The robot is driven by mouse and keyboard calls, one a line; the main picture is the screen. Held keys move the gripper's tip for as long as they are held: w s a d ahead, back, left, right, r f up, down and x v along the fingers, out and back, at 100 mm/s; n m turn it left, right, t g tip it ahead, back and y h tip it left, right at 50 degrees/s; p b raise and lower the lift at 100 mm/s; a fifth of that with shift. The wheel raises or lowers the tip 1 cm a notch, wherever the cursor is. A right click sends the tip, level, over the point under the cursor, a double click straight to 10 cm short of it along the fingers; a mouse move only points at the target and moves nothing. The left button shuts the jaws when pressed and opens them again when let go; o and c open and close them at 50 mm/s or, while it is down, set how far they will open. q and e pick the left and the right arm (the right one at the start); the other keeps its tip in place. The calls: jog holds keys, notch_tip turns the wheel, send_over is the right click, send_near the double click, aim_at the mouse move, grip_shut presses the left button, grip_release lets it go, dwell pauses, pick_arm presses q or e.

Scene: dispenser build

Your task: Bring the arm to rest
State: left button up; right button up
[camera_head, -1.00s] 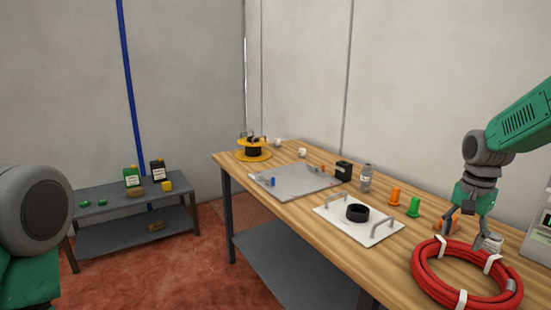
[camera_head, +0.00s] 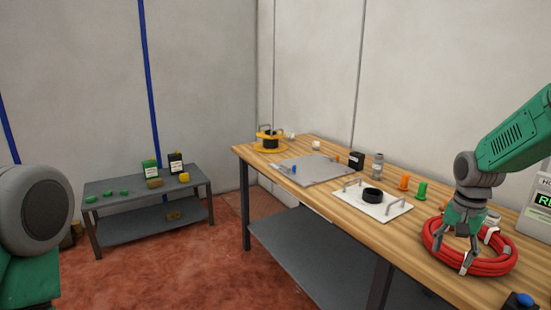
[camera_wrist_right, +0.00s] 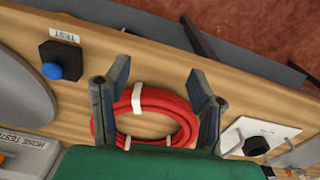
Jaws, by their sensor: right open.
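My right gripper (camera_head: 468,258) is in the head view at the right, above the red coiled hose (camera_head: 436,249) on the wooden bench. Its fingers are spread and nothing shows between their tips. In the right wrist view the two fingers (camera_wrist_right: 157,100) stand apart, with the hose coil (camera_wrist_right: 178,105) and its white ties seen beyond them. I cannot tell whether the fingertips touch the hose. Of my left arm only a grey and green part shows at the left edge of the head view; its gripper is out of view.
A white plate with handles and a black ring (camera_head: 373,195), orange (camera_head: 404,182) and green (camera_head: 421,190) pieces, a bottle (camera_head: 377,165) and a grey panel (camera_head: 315,170) lie along the wooden bench (camera_head: 330,208). A blue button box (camera_head: 521,301) is at the near right. A low grey table (camera_head: 130,193) stands left.

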jog(key=s+a+f+n, duration=0.3)
jog(key=s+a+f, duration=0.3)
jog(key=f, duration=0.4)
jog(key=s+a+f+n, duration=0.3)
jog(key=s+a+f, duration=0.2)
jog(key=s+f, duration=0.4)
pick_arm(q)
jog(key=shift+w+d+r, duration=0.1)
jog(key=shift+d+r, duration=0.15)
jog(key=shift+d, duration=0.6)
pick_arm(e)
jog(key=s+a+f+n, duration=0.2)
jog(key=s+n, duration=0.1)
jog(key=s, duration=0.6)
jog(key=s+a+f+n, duration=0.2)
jog(key=s+f+n, duration=0.1)
jog(key=s, duration=0.6)
jog(key=shift+s+a+f+t, duration=0.2)
jog(key=shift+s+a+t, duration=0.05)
jog(key=shift+a+t, duration=0.05)
